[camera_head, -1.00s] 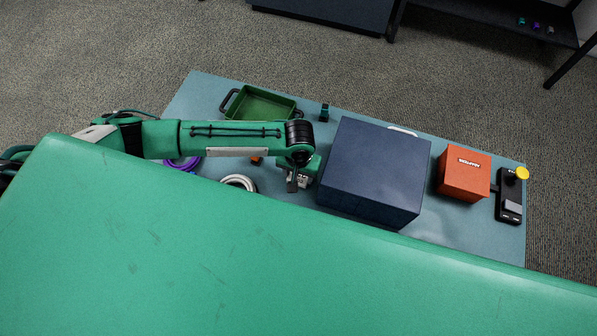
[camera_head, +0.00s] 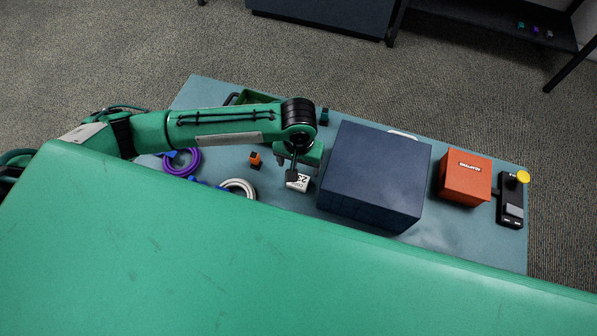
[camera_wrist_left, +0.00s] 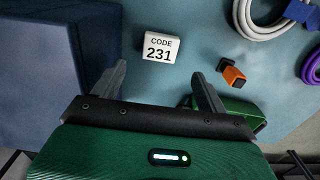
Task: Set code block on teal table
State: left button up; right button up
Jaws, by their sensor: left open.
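The code block (camera_head: 299,182) is white and marked "CODE 231" in the left wrist view (camera_wrist_left: 161,47). It rests on the teal table (camera_head: 450,232), just left of the dark blue box. My left gripper (camera_head: 297,163) is over the table beside the block, on its far side in the head view. In the left wrist view its fingers (camera_wrist_left: 160,76) are apart with nothing between them, and the block lies beyond the tips, untouched. My right gripper is not in view.
The dark blue box (camera_head: 374,172) stands close right of my gripper. An orange box (camera_head: 464,177) and a black device with a yellow button (camera_head: 511,196) are farther right. A small orange-black piece (camera_head: 255,160), a white cable coil (camera_head: 239,187), a purple coil (camera_head: 182,162) and a green tray (camera_head: 256,97) lie left.

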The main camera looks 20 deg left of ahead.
pick_arm(q)
notch_tip(320, 180, up, 4)
jog(key=shift+f, duration=0.2)
dwell(0.4)
jog(key=shift+s, duration=0.15)
